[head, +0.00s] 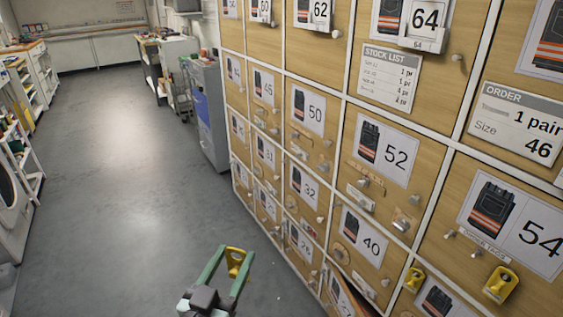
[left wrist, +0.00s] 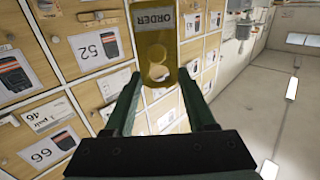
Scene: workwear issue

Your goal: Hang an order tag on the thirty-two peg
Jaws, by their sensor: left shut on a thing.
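My left gripper (head: 227,266) is low in the head view, in front of the locker wall and over the floor. It is shut on a yellow order tag (head: 238,261). In the left wrist view the order tag (left wrist: 157,40) sticks out beyond the fingertips (left wrist: 162,88), with its ORDER label upside down and a round hole near the fingers. My right gripper is out of view.
Two more yellow order tags (head: 498,284) (head: 413,279) hang at the lower right, near the ORDER TAGS strip (head: 483,244). Neighbouring doors, such as fifty-two (head: 386,147) and forty (head: 363,237), carry protruding pegs and knobs. The grey floor (head: 135,190) at the left is clear.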

